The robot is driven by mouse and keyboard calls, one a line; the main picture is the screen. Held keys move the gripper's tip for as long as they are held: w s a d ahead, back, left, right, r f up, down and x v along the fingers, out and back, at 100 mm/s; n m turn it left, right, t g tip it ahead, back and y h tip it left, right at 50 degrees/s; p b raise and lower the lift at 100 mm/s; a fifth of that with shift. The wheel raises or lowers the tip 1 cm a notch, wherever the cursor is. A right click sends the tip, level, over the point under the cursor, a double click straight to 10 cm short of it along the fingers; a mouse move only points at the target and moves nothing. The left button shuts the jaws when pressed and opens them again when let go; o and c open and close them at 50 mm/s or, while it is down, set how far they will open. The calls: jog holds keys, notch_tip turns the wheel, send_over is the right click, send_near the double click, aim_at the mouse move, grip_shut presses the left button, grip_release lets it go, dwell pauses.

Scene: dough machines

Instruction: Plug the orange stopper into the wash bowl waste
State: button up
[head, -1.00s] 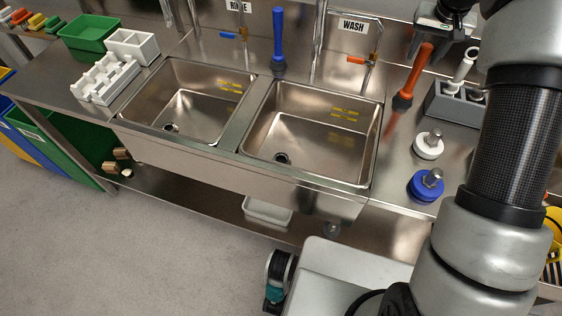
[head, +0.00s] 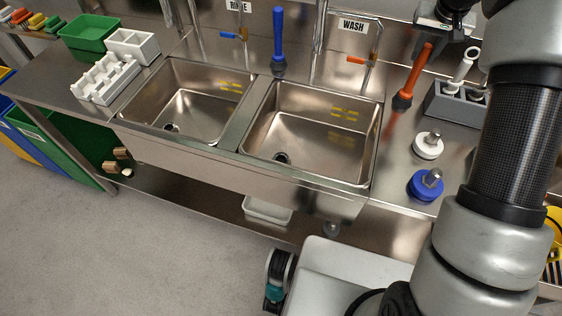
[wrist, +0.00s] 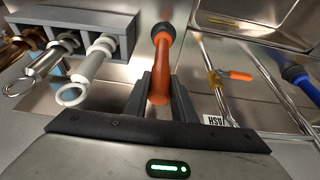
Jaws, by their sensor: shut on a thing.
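The orange stopper (head: 416,72) stands on the counter to the right of the wash bowl (head: 310,132), its dark foot on the steel. My gripper (wrist: 160,88) is shut on the upper part of its orange handle; the handle runs between the two dark fingers in the wrist view. In the head view the fingertips are hard to make out near the handle top. The wash bowl waste (head: 281,158) is a dark round hole in the bowl floor, with nothing in it. The WASH sign (head: 353,26) is behind that bowl.
A blue stopper (head: 279,38) stands behind the divider. A grey holder (head: 450,108) is at the right. White (head: 428,147) and blue (head: 425,185) round pieces stand in front. The rinse bowl (head: 190,100) is left.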

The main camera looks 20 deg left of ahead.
aim_at(428, 45)
grip_shut()
jog(key=shift+r+p, duration=0.3)
jog(key=shift+r, duration=0.15)
jog(key=shift+r+p, duration=0.9)
jog(key=shift+r, duration=0.4)
notch_tip(428, 45, up, 6)
jog(key=p, duration=0.4)
jog(key=shift+r+p, duration=0.2)
jog(key=shift+p, duration=0.15)
jog(key=shift+f, duration=0.2)
